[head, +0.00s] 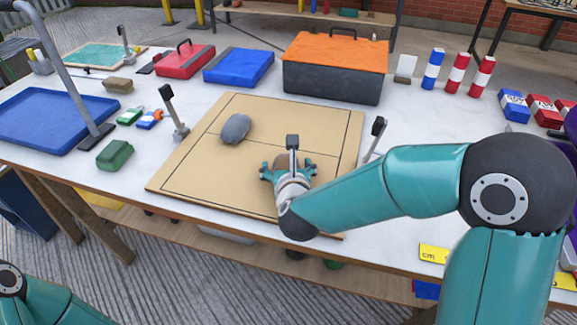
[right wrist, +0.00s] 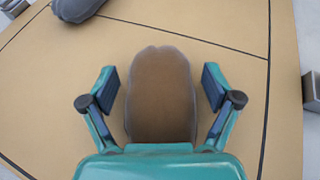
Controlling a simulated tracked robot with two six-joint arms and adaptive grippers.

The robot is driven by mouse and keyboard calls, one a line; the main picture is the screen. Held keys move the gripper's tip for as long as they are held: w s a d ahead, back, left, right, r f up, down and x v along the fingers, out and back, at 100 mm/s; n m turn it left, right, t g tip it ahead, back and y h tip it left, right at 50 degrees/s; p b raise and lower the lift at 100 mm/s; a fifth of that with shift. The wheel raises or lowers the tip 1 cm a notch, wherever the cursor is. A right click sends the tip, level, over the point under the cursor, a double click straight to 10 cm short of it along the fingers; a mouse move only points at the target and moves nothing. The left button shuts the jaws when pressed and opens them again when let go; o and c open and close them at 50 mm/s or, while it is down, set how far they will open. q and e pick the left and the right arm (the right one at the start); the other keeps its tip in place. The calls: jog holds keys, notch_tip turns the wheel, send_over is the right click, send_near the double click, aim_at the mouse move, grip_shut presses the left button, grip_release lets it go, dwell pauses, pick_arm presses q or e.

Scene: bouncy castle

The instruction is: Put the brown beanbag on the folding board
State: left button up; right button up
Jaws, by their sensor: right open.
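The brown beanbag (right wrist: 161,95) lies on the tan folding board (right wrist: 215,22), between the fingers of my right gripper (right wrist: 161,88) in the right wrist view. The fingers are open, with a gap on each side of it. In the head view my right gripper (head: 288,172) is over the front right part of the folding board (head: 195,172), and mostly hides the beanbag. A grey beanbag (head: 235,129) lies on the board to the left, apart from the gripper; part of it shows in the right wrist view (right wrist: 76,8). My left gripper is out of view.
A green beanbag (head: 115,154) and a blue tray (head: 45,122) are on the white table to the left. An orange-lidded toolbox (head: 333,85) and a blue case (head: 238,66) stand behind the board. Upright clamp handles (head: 172,105) flank the board. The board's front left is clear.

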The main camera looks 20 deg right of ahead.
jog(key=v, duration=1)
jog(key=shift+s+a+r, duration=0.1)
jog(key=shift+s+r, duration=0.15)
jog(key=shift+s, duration=0.05)
jog(key=shift+s+a+r, duration=0.1)
jog(key=shift+s+r, duration=0.05)
jog(key=shift+s, duration=0.5)
